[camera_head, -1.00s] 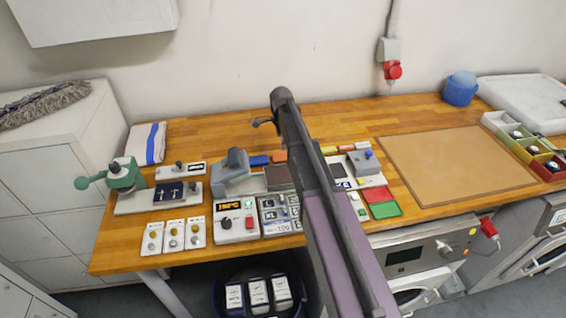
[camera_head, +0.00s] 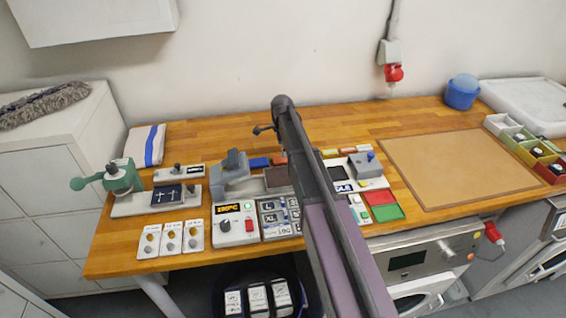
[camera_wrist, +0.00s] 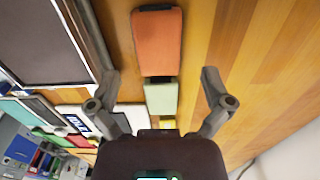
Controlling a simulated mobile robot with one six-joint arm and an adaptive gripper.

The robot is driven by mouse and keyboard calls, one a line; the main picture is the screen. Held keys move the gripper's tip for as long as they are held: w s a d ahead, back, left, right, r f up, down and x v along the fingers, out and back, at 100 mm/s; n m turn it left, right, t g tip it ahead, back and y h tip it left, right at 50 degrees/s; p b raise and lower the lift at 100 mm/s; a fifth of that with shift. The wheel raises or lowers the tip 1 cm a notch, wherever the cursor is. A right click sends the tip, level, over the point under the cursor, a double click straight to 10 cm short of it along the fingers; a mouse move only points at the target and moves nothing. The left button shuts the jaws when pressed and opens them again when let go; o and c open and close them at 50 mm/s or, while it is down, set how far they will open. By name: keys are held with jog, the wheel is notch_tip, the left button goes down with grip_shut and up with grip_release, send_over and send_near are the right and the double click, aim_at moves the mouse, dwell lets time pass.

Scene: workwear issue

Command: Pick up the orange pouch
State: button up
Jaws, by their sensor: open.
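The orange pouch (camera_wrist: 157,42) lies flat on the wooden table in the wrist view, beyond my fingertips and roughly centred between their lines. In the head view only a small part of the orange pouch (camera_head: 280,158) shows beside my arm. My gripper (camera_wrist: 159,75) is open and empty, with its fingers spread wide on both sides of the view. In the head view one finger shows at the arm's far end, and the rest is hidden.
A pale green piece (camera_wrist: 160,98) lies at the pouch's near end. A dark panel with a grey frame (camera_wrist: 45,40) lies left of the pouch; bare wood is to its right. A grey press (camera_head: 234,175) and a blue piece (camera_head: 259,162) stand nearby in the head view.

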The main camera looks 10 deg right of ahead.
aim_at(283, 160)
jog(key=shift+s+d+f+b, duration=0.1)
jog(key=shift+f+b, duration=1.85)
jog(key=shift+f, duration=0.25)
jog(key=c, duration=1.1)
